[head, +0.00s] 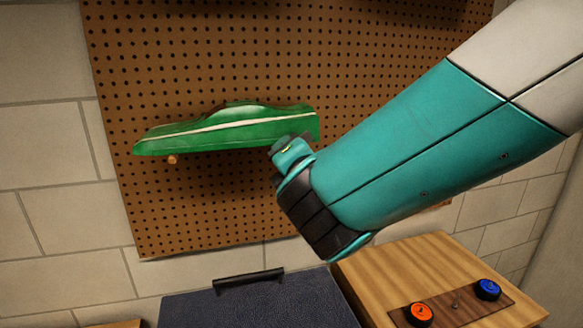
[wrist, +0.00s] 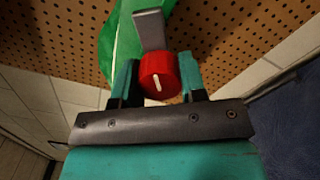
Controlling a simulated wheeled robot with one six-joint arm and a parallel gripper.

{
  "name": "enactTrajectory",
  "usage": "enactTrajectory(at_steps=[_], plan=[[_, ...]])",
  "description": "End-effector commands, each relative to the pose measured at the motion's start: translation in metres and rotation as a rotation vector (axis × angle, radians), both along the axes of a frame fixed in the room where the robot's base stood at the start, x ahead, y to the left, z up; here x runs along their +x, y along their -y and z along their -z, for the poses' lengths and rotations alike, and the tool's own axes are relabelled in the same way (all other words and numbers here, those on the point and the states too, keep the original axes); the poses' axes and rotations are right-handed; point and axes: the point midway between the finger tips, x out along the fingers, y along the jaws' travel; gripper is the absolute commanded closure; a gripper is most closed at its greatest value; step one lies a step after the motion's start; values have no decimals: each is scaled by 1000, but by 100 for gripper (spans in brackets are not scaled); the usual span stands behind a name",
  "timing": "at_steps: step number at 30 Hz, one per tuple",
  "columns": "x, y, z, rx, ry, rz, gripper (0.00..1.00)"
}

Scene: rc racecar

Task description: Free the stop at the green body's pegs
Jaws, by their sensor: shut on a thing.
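The green car body (head: 228,130) with a white stripe rests against the pegboard, with a wooden peg (head: 172,159) showing under its left end. Its green side also shows in the wrist view (wrist: 125,45). My gripper (head: 283,155) is at the body's lower right end. In the wrist view my gripper (wrist: 158,82) is shut on a red knob (wrist: 158,75) with a white mark line. A grey metal tab (wrist: 150,30), seemingly the stop, extends up from the knob in front of the green body. My arm hides the knob and tab in the head view.
The brown pegboard (head: 200,210) hangs on a pale block wall. Below stand a dark blue case (head: 260,303) with a black handle and a wooden box (head: 400,262) with an orange button (head: 419,313) and a blue button (head: 487,290). Open space lies in front of the lower pegboard.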

Motion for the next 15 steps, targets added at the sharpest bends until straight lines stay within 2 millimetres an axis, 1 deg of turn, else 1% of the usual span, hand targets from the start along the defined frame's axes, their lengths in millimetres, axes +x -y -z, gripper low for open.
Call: enactTrajectory(at_steps=[1, 9, 15], plan=[[0, 1, 4, 44, -11, 1, 85], [0, 1, 3, 281, -78, 0, 85], [0, 0, 3, 426, -121, 1, 85]])
